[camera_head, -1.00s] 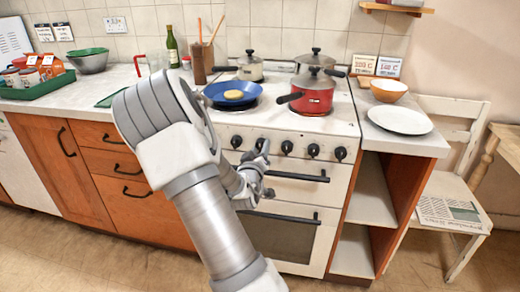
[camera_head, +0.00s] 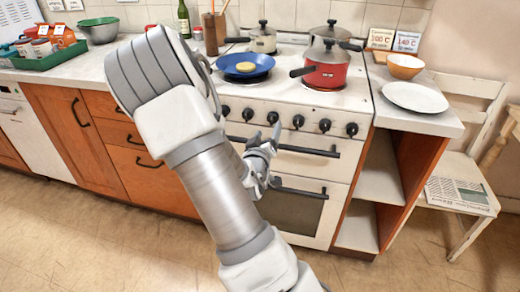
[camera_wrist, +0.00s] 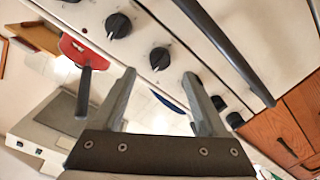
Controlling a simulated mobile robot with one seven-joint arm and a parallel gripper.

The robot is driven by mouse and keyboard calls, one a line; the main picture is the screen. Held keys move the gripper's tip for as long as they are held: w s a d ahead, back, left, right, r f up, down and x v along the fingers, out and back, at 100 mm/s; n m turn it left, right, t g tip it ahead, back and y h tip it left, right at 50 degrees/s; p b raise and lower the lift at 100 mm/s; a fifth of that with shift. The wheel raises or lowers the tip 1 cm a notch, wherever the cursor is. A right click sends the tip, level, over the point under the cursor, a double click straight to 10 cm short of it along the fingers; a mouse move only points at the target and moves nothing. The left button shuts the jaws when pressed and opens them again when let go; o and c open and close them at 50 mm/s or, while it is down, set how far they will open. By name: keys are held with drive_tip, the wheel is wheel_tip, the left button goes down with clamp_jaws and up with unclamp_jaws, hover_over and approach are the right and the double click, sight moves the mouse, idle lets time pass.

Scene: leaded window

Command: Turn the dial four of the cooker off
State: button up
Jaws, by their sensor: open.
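The white cooker (camera_head: 345,101) has a row of several black dials along its front. Counting from the left, the fourth dial (camera_head: 298,121) sits right of my gripper (camera_head: 267,136) in the head view. In the wrist view this dial (camera_wrist: 160,58) shows between the fingertips of my gripper (camera_wrist: 158,75), beyond them and apart from them. My gripper is open and empty. One finger hides the neighbouring third dial there. The fifth dial (camera_wrist: 118,25) is plain to its upper left. I cannot read any dial's setting.
A black oven handle (camera_head: 308,151) runs below the dials, close to my gripper. On the hob stand a blue pan (camera_head: 226,65) with yellow food, a red pot (camera_head: 325,77) and other pots. A white plate (camera_head: 415,97) lies on the right counter. The floor in front is clear.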

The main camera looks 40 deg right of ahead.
drive_tip(key=p+v, duration=1)
drive_tip(key=v, duration=0.1)
drive_tip(key=shift+p, duration=0.3)
drive_tip(key=shift+s+a, duration=0.1)
drive_tip(key=shift+a, duration=0.05)
